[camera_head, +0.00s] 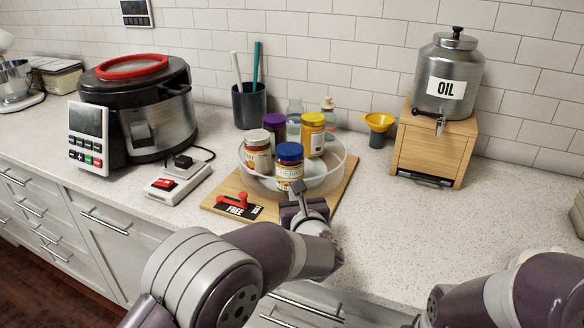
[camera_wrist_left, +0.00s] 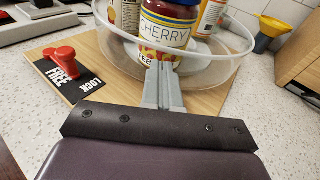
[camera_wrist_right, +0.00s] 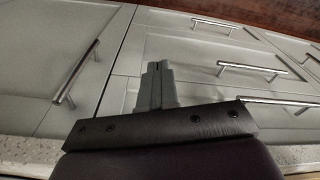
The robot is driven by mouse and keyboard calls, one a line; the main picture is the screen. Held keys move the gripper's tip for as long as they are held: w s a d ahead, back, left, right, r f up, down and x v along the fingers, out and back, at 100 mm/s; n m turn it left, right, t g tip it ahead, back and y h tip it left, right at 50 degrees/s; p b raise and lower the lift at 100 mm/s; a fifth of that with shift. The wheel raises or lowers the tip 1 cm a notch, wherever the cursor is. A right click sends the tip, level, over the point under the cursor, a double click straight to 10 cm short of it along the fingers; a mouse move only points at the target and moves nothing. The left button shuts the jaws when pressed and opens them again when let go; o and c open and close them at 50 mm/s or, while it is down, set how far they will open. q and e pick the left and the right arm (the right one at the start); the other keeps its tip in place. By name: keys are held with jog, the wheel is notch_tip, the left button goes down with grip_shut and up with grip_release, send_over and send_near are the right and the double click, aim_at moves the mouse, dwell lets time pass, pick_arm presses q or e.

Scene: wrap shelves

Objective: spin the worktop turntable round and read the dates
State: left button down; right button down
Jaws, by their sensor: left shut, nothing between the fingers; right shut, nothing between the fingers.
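The turntable (camera_head: 328,181) is a clear round tray with a low wall, on a wooden board (camera_head: 340,200). It holds a blue-lidded jar (camera_head: 289,166) at the front, white-lidded (camera_head: 257,152), purple-lidded (camera_head: 274,125) and yellow-lidded (camera_head: 313,134) jars, and bottles behind. The front label reads CHERRY in the left wrist view (camera_wrist_left: 164,32); no date is legible. A red lever (camera_head: 235,201) sits by a FREE/LOCK plate, nearer FREE. My left gripper (camera_head: 297,188) is shut and empty at the tray's front wall; contact is unclear. My right gripper (camera_wrist_right: 158,68) is shut and empty, before the cabinet fronts.
A pressure cooker (camera_head: 160,118) and a switch box (camera_head: 178,181) stand left. A utensil cup (camera_head: 249,106) and yellow funnel (camera_head: 379,122) are behind. An OIL dispenser (camera_head: 449,70) stands on a wooden box (camera_head: 432,150) at right. The counter right of the board is clear.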

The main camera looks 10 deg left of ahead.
pick_arm(q)
jog(key=shift+s+f, duration=0.1)
jog(key=shift+s, duration=0.15)
jog(key=shift+b+v, duration=0.85)
jog(key=shift+v, duration=0.1)
jog(key=shift+s+f, duration=0.1)
jog(key=shift+s, duration=0.45)
jog(key=b+v, duration=0.1)
jog(key=v, duration=1.1)
jog(key=shift+s, duration=0.35)
jog(key=shift+d, duration=0.1)
